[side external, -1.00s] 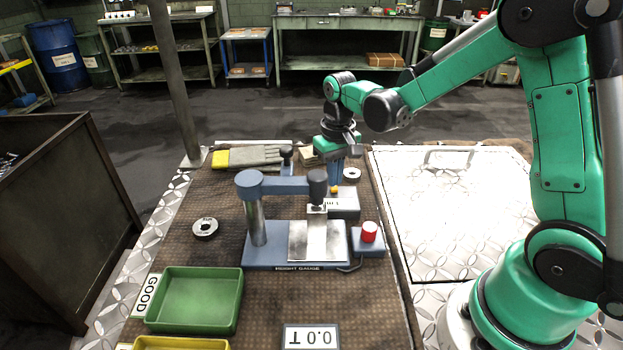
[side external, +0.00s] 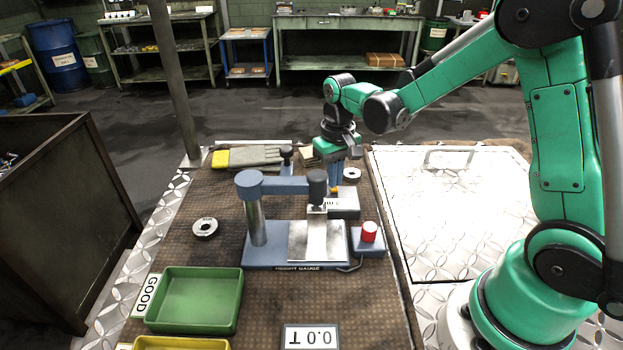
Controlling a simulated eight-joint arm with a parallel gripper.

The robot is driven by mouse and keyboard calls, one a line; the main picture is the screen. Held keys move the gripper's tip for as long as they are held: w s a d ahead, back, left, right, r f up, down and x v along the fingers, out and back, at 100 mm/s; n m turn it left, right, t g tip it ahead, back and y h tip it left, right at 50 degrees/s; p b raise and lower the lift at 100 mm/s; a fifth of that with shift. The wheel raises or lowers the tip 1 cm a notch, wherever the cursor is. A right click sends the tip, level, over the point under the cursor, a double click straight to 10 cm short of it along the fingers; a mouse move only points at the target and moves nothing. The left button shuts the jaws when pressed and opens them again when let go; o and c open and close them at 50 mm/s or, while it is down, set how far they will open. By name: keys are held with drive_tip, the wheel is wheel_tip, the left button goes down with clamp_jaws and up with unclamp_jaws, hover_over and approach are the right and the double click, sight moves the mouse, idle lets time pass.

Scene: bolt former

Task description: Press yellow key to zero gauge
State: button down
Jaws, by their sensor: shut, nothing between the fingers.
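The yellow key (side external: 334,190) is a small knob on top of a pale display box (side external: 344,205) behind the height gauge. My gripper (side external: 337,183) is shut and empty, pointing down. Its blue fingertips are right at the yellow key and hide part of it; I cannot tell whether they touch it. The blue-grey height gauge (side external: 262,262) stands in front, with a post, an arm and a bare metal plate (side external: 317,240). The digits on the display box are too small to read.
A red button (side external: 369,231) sits on the gauge's right. A ring (side external: 205,228) lies left, another ring (side external: 352,174) beside my gripper. Gloves (side external: 250,156) lie behind.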

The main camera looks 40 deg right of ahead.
wheel_tip(320, 180, up, 8)
drive_tip(key=shift+r, duration=0.15)
idle(0.6)
drive_tip(key=shift+s, duration=0.1)
drive_tip(key=s+a, duration=0.1)
drive_tip(key=s, duration=0.5)
drive_tip(key=shift+s+a, duration=0.15)
drive_tip(key=shift+s, duration=0.25)
